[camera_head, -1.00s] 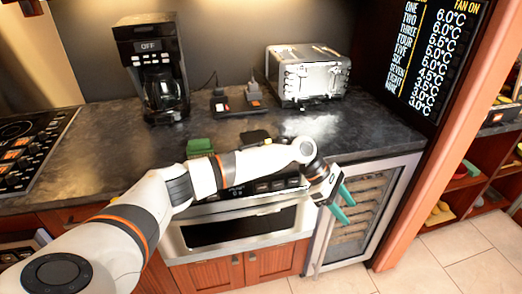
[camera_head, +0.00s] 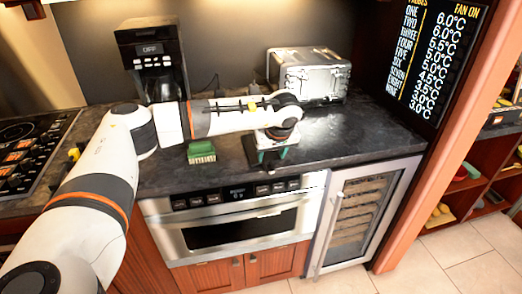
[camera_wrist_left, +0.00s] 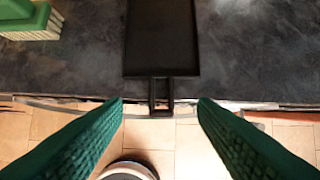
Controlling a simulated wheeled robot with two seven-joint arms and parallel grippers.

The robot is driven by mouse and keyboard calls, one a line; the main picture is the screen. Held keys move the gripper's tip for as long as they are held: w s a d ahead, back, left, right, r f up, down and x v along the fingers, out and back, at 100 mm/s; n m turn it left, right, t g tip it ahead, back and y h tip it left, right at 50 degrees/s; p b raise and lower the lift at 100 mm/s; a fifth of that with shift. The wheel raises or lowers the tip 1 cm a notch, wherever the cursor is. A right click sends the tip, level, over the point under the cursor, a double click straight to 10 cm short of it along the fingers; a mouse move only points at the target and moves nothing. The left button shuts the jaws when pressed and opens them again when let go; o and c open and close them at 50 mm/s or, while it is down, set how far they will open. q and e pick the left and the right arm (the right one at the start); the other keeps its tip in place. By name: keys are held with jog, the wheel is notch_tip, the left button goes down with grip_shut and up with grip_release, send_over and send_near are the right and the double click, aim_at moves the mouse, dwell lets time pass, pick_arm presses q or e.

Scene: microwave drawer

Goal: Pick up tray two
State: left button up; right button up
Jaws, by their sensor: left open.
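A flat black tray (camera_wrist_left: 160,38) lies on the dark counter in the left wrist view, its small looped handle reaching past the counter's front edge. In the head view the tray (camera_head: 249,152) is largely hidden by my left arm and gripper. No number shows on it. My left gripper (camera_head: 271,156) is over the front of the counter at the tray. In the left wrist view its teal fingers (camera_wrist_left: 160,108) are open, one on each side of the handle's line, with nothing between them gripped. My right gripper is not in view.
A green block with a pale base (camera_head: 201,152) sits left of the tray. Behind are a coffee maker (camera_head: 150,55) and a toaster (camera_head: 310,75). A microwave drawer (camera_head: 235,225) and a glass-door cooler (camera_head: 360,215) are below the counter. The right counter is clear.

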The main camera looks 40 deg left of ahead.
aim_at(268, 166)
pick_arm(q)
jog(key=shift+p+x, duration=0.75)
jog(key=shift+x, duration=2)
jog(key=shift+w+a+r, duration=0.1)
jog(key=shift+w+r, duration=0.05)
grip_shut()
